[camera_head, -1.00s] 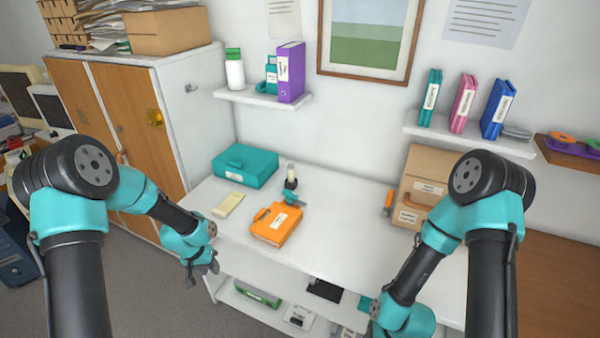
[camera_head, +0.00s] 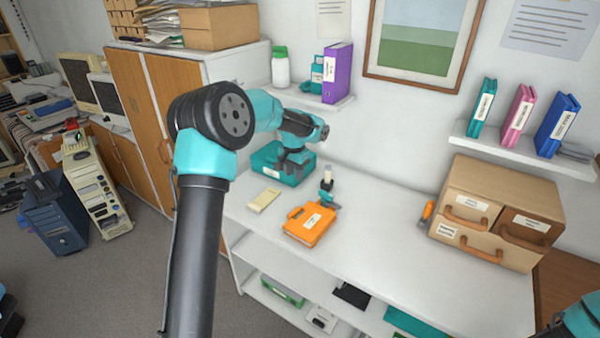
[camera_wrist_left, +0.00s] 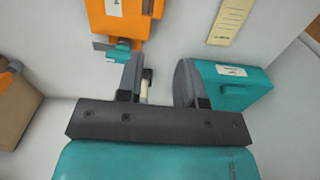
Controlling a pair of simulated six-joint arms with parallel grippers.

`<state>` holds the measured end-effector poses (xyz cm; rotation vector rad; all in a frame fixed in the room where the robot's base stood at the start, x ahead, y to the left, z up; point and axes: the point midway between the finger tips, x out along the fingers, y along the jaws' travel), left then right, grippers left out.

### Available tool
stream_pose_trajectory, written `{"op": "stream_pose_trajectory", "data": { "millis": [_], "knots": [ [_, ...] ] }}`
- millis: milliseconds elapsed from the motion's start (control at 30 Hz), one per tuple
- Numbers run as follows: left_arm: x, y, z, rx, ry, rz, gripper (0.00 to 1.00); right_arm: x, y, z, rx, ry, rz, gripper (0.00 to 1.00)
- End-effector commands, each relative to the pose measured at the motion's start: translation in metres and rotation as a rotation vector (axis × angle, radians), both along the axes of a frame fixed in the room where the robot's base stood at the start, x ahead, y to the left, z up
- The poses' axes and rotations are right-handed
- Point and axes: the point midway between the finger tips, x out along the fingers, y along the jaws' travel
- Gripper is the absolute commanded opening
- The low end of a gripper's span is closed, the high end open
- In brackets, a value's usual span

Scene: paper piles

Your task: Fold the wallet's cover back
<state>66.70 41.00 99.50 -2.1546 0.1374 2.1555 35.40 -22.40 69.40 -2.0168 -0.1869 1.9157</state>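I cannot tell for sure which thing is the wallet. A flat orange case (camera_head: 307,226) with a handle and a white label lies on the white table, and it also shows in the left wrist view (camera_wrist_left: 118,22). A teal box-like case (camera_head: 266,165) with a pale label lies at the table's back left and shows in the left wrist view (camera_wrist_left: 240,92). My left gripper (camera_head: 292,162) is over the teal case and hides part of it. In the left wrist view its fingers (camera_wrist_left: 160,72) stand apart, with nothing held. My right gripper is out of view.
A cream pad (camera_head: 263,200) lies left of the orange case. A small teal-and-black item (camera_head: 327,190) stands behind it. A cardboard drawer unit (camera_head: 497,212) stands on the right. A shelf (camera_head: 300,101) with a purple binder is above.

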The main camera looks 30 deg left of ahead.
Motion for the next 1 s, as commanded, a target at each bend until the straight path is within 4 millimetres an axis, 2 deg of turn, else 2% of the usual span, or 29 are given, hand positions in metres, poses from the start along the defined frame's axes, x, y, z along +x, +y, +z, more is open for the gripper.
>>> {"op": "stream_pose_trajectory", "data": {
  "millis": [167, 367, 1000],
  "knots": [
    [0.0, 0.0, -0.005, -0.001, 0.001, 0.0, 0.34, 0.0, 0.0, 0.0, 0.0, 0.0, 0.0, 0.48],
    [0.0, -0.001, -0.023, -0.001, 0.002, -0.001, 0.34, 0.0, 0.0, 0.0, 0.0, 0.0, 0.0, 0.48],
    [-0.001, -0.001, -0.122, -0.002, 0.003, 0.0, 0.34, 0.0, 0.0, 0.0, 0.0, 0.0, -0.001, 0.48]
  ]
}}
